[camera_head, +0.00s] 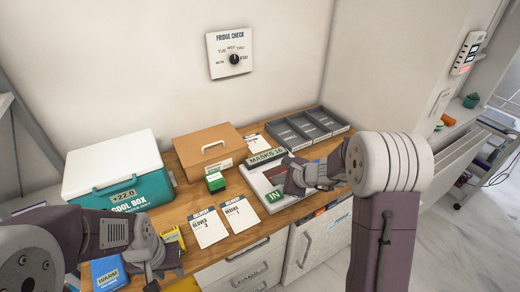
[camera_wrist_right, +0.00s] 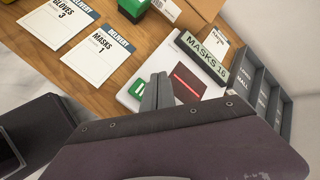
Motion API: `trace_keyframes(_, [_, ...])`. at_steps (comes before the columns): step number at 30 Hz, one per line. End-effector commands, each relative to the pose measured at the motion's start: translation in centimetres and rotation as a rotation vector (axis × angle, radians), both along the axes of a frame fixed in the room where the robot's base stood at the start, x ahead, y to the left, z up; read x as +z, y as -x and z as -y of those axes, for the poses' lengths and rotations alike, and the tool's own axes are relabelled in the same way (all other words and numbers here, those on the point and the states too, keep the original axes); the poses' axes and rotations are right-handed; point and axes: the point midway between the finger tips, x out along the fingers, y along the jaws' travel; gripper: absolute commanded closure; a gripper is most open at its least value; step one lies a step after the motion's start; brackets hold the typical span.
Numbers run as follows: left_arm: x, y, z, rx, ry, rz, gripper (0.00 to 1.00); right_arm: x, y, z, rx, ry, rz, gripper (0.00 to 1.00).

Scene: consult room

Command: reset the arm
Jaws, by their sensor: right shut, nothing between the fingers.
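My right arm comes in from the right in the head view. Its gripper (camera_head: 292,182) is over the white tray (camera_head: 259,182) with the green IN label. In the right wrist view its fingers (camera_wrist_right: 157,92) are together with nothing between them. My left gripper (camera_head: 152,268) is low at the left, by a blue WARM box (camera_head: 108,272). Its fingertips are not clear.
Delivery cards for gloves (camera_head: 207,228) and masks (camera_head: 240,213) lie in front. A grey divided tray (camera_head: 307,128) is at the back right.

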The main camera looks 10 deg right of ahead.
Motion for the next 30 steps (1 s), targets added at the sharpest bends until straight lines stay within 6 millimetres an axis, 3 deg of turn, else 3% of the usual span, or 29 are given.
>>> trace_keyframes(3, [0.0, 0.0, 0.0, 0.000, 0.000, 0.000, 0.64, 0.2, 0.0, -0.4, 0.010, 0.000, 0.003, 1.00])
trace_keyframes(6, [0.0, 0.0, 0.0, 0.000, 0.000, 0.000, 0.64, 2.7, 0.0, -2.5, 0.057, 0.011, 0.054, 1.00])
trace_keyframes(9, [0.0, 0.0, 0.0, 0.000, 0.000, 0.000, 0.64, 3.0, 4.8, -5.7, 0.304, 0.149, 0.059, 1.00])
trace_keyframes(12, [0.0, 0.0, 0.0, 0.000, 0.000, 0.000, 0.64, 1.7, 10.3, -6.5, 0.597, 0.339, 0.044, 1.00])
trace_keyframes(14, [0.0, 0.0, 0.0, 0.000, 0.000, 0.000, 0.64, 0.6, 13.6, -6.1, 0.781, 0.461, 0.034, 1.00])
trace_keyframes(18, [0.0, 0.0, 0.0, 0.000, 0.000, 0.000, 0.64, -1.7, 20.0, -3.0, 1.205, 0.735, 0.004, 1.00])
trace_keyframes(21, [0.0, 0.0, 0.0, 0.000, 0.000, 0.000, 0.64, -2.9, 22.6, -0.3, 1.429, 0.868, -0.022, 1.00])
trace_keyframes(25, [0.0, 0.0, 0.0, 0.000, 0.000, 0.000, 0.64, -3.6, 23.7, 1.6, 1.592, 0.953, -0.037, 1.00])
trace_keyframes(30, [0.0, 0.0, 0.0, 0.000, 0.000, 0.000, 0.64, -3.6, 23.6, 2.0, 1.628, 0.978, -0.032, 1.00])
